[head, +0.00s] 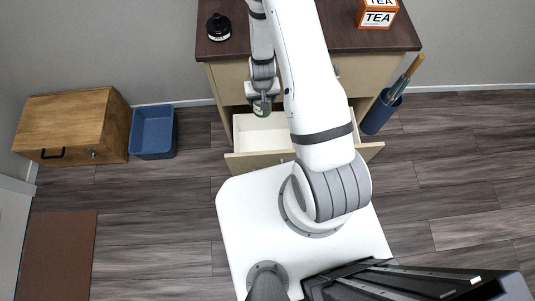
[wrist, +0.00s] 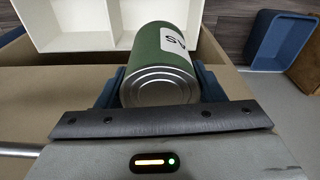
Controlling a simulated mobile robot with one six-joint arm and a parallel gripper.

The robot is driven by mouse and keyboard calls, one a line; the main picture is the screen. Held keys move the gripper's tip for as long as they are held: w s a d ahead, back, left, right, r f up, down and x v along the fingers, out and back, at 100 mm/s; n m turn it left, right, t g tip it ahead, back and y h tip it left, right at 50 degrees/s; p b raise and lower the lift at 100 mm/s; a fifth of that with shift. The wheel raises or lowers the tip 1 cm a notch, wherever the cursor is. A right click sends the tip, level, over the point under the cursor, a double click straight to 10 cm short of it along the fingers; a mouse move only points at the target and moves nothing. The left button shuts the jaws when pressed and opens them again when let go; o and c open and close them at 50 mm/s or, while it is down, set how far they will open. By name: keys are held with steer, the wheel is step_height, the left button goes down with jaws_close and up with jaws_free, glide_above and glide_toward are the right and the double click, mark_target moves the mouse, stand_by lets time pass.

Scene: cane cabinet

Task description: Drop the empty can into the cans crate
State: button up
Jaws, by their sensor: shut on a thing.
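My gripper (head: 262,103) is shut on a green can (wrist: 172,60) with a white label and a bare metal end. In the wrist view the can lies between the two dark fingers, its metal end facing the camera. In the head view the can (head: 262,110) shows small below the gripper, over the open drawer. A blue open crate (head: 153,153) stands on the floor to the left of the drawer; it also shows at the upper right of the wrist view (wrist: 263,48). I see no label on the crate and no contents in it.
An open drawer (head: 250,158) with a white divided insert (wrist: 80,45) juts from the dark-topped cabinet (head: 300,40). A wooden box (head: 70,125) stands left of the crate. A blue bin (head: 378,117) with long items is right of the cabinet. A black jar (head: 218,27) and tea box (head: 377,14) stand on top.

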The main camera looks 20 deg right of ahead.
step_height(320, 180, down, 48)
steer(key=d+m+h+b, duration=0.1)
steer(key=m+b, duration=0.6)
steer(key=b, duration=2.8)
steer(key=shift+s+m+b, duration=0.15)
steer(key=shift+m+b, duration=0.15)
steer(key=shift+b, duration=0.05)
steer(key=shift+f, duration=0.2)
steer(key=shift+f+b, duration=0.55)
steer(key=o, duration=1)
steer(key=shift+r, duration=0.1)
